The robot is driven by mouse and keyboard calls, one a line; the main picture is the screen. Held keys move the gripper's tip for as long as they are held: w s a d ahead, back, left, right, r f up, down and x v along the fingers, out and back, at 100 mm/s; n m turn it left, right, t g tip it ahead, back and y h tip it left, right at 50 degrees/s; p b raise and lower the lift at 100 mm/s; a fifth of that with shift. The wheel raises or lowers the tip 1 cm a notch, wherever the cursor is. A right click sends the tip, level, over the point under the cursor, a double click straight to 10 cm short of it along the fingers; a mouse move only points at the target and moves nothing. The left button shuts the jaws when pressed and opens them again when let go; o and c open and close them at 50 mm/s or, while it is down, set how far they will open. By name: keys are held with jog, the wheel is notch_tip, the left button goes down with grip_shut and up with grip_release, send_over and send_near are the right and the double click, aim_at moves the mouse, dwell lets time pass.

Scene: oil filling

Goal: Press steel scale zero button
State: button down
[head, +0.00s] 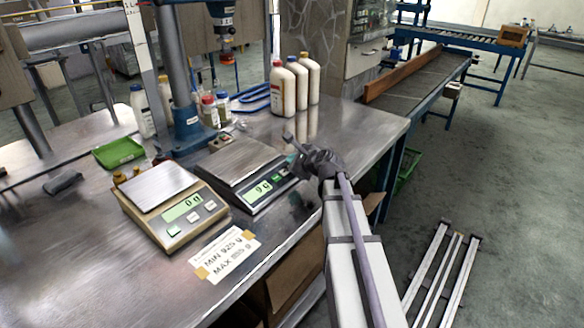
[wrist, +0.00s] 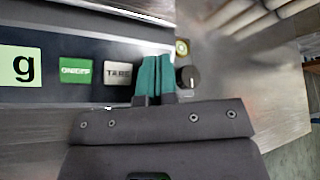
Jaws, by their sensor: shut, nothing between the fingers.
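The steel scale (head: 234,160) has a bare metal pan and a dark front panel, and its green display reads 9 g. In the wrist view its panel shows the display (wrist: 21,66), a green ON/OFF button (wrist: 75,70) and a grey TARE button (wrist: 117,70). My gripper (wrist: 154,72) has its teal fingers shut together with nothing between them. In that view the fingertips lie just right of the TARE button and overlap its edge; I cannot tell whether they touch it. In the head view my gripper (head: 296,160) is at the scale's right front corner.
A cream scale (head: 150,213) reading 0 g stands to the left. A paper label (head: 224,252) lies in front. White bottles (head: 283,90) stand behind the steel scale. A dark knob (wrist: 188,77) sits right of my fingers. The table's front right edge is close.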

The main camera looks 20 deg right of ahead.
jog(key=shift+f, duration=0.2)
dwell(0.5)
jog(key=shift+s+r+p, duration=0.15)
jog(key=shift+r+p, duration=0.5)
jog(key=shift+r, duration=0.15)
jog(key=r+p, duration=0.1)
jog(key=s+r+p, duration=0.1)
jog(key=r+p, duration=0.1)
jog(key=d+r+p, duration=0.1)
jog(key=shift+s+r+p, duration=0.25)
jog(key=shift+r+p, duration=0.1)
dwell(0.3)
